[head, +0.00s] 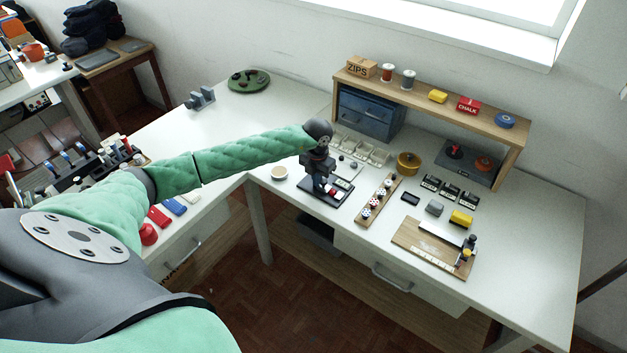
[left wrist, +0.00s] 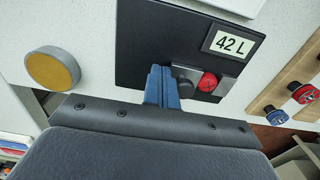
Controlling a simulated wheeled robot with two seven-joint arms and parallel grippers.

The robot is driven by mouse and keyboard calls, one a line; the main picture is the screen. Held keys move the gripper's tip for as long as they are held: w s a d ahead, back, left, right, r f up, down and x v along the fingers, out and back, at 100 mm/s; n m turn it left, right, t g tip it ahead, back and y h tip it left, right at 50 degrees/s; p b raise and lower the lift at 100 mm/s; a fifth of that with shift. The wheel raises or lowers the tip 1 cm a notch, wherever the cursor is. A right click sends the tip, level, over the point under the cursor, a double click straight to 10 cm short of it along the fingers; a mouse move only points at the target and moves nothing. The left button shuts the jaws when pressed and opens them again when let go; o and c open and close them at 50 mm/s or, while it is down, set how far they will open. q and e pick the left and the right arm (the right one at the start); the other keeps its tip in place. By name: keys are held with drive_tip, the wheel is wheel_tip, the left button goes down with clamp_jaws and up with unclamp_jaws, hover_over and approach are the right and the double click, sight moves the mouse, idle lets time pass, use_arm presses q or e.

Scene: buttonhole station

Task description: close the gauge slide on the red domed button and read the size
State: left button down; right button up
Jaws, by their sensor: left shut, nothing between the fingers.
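The gauge is a dark plate (head: 318,197) on the white table. In the left wrist view its black base (left wrist: 140,45) carries a label or display (left wrist: 233,44) that reads "42 L". The red domed button (left wrist: 208,82) sits on the gauge beside a grey slide block (left wrist: 186,76); the two look to be touching or nearly so. My left gripper (head: 322,189) is over the gauge. In the left wrist view its blue fingers (left wrist: 162,86) are shut together and empty, just left of the slide block. My right gripper is not in view.
A wooden strip with several buttons (head: 378,199) lies right of the gauge. A round tan-topped tin (head: 280,172) stands to its left. Small trays (head: 360,150) and a brass pot (head: 408,163) stand behind, under the wooden shelf (head: 430,92). A wooden board (head: 425,250) lies at right.

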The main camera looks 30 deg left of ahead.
use_arm(q)
drive_tip(key=shift+a+b, duration=0.2)
drive_tip(key=shift+b, duration=0.15)
idle(0.6)
drive_tip(key=shift+r, duration=0.1)
drive_tip(key=shift+r+p, duration=1.05)
drive_tip(key=shift+r, duration=2.35)
drive_tip(key=shift+d, duration=0.1)
